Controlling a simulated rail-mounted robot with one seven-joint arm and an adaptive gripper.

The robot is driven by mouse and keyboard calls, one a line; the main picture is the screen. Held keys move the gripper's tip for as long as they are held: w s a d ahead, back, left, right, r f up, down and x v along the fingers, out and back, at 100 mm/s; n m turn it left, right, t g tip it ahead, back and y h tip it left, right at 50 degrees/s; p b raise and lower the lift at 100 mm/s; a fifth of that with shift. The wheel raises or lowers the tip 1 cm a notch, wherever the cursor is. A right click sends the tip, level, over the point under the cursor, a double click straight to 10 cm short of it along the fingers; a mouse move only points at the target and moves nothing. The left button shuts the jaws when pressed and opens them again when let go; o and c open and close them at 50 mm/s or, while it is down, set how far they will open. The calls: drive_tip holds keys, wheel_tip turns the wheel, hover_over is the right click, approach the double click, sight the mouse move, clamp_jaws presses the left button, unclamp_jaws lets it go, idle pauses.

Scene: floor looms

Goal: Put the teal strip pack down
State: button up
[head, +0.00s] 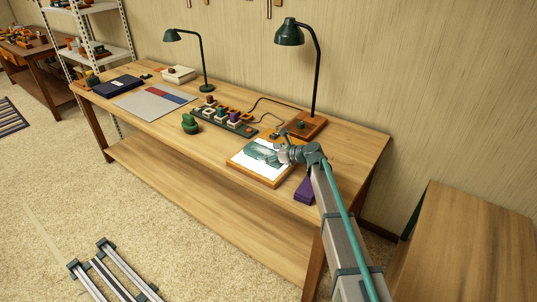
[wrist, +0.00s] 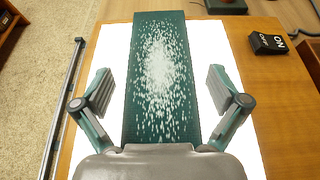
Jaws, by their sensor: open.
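The teal strip pack (wrist: 160,75), a flat teal rectangle with a burst of white specks, lies on the bright white panel of a light box (wrist: 112,75). In the head view the light box (head: 262,178) has a wooden frame and sits near the table's front edge. My gripper (wrist: 160,90) is open, with one finger on each side of the strip pack and a visible gap to both of its long edges. In the head view my gripper (head: 272,152) is over the light box and partly hides the strip pack.
A purple block (head: 304,190) lies right of the light box. A black ON switch (wrist: 268,43) is at its right. Behind are a rack of small coloured items (head: 225,122) and a lamp (head: 289,32). A green object (head: 190,124) and a grey mat (head: 150,102) lie left.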

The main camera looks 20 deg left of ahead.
drive_tip(key=b+v, duration=0.1)
drive_tip(key=v, duration=1.1)
drive_tip(key=shift+s, duration=0.1)
